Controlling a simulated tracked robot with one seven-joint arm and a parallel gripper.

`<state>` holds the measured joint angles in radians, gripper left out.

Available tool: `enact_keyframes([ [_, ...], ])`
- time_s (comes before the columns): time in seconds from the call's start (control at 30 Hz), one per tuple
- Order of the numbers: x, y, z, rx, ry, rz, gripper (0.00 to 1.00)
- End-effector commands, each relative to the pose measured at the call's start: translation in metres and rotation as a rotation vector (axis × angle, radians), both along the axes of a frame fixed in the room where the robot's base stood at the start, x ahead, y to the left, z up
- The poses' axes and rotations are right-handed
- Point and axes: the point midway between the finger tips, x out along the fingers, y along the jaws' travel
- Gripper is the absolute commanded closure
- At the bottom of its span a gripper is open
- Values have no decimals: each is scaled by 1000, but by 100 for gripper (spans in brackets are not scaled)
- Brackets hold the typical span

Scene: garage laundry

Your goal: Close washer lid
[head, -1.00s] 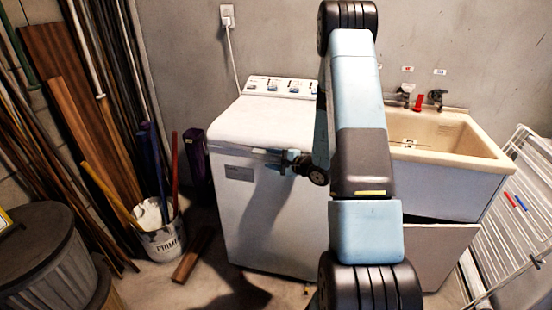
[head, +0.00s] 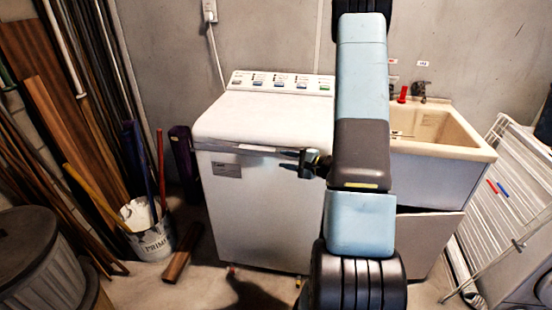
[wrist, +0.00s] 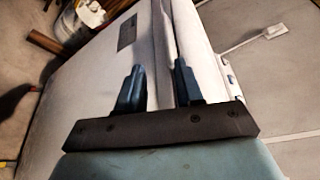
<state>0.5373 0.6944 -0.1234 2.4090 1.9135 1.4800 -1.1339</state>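The white washer (head: 250,215) stands against the back wall in the head view. Its lid (head: 255,118) lies flat across the top, with its front edge down along the body. A thin dark line runs under that edge. My gripper (head: 290,166) is in front of the washer's upper right front, just below the lid's edge. In the wrist view, my gripper (wrist: 158,68) has its two fingers apart with nothing between them. The washer (wrist: 105,85) fills the view behind them. I cannot tell whether a finger touches it. My arm hides the washer's right side.
A cream sink (head: 440,135) stands right of the washer, with a white drying rack (head: 495,190) beyond it. A white bucket (head: 148,235) with poles, a wood block (head: 182,252) and leaning boards (head: 75,130) are at left. Some floor is free before the washer.

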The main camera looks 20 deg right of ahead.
Motion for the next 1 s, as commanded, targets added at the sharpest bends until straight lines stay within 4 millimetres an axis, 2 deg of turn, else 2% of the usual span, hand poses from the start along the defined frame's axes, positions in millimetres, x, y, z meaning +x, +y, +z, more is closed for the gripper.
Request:
enact_keyframes([
  [0.23, -14, -9, 3, 0, -2, 1, 64],
  [0.77, -15, -9, 4, 0, -3, 3, 64],
  [0.87, -15, -4, 10, -1, -5, 24, 64],
  [1.0, -17, 20, 34, -9, -1, 121, 64],
])
